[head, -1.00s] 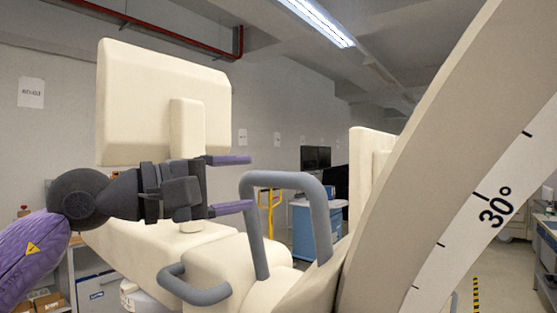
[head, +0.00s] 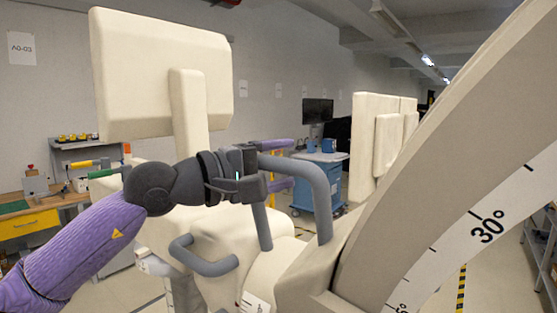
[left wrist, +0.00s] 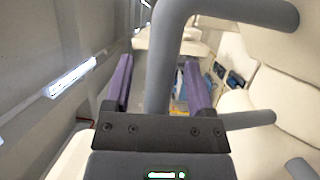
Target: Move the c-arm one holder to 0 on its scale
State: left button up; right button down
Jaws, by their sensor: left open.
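The c-arm's big cream curved arc (head: 430,150) fills the right of the head view. Its white scale band (head: 455,240) shows 30° and, cut off at the bottom edge, a mark ending in 5°; no 0 is visible. A grey looped handle (head: 322,195) rises from the cream body beside the arc; it also shows in the left wrist view (left wrist: 160,75). My left gripper (head: 291,165) is open at the handle's left leg, partly hiding it. In the left wrist view the grey bar appears between the purple fingers; contact cannot be told. My right gripper is out of view.
A lower grey handle (head: 205,265) sticks out below my left gripper. A cream box-shaped unit (head: 150,75) stands behind my arm. A blue cart (head: 318,185) and a bench with a yellow drawer (head: 30,225) stand farther back.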

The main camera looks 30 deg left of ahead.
pick_arm(q)
grip_shut()
dwell(1.4)
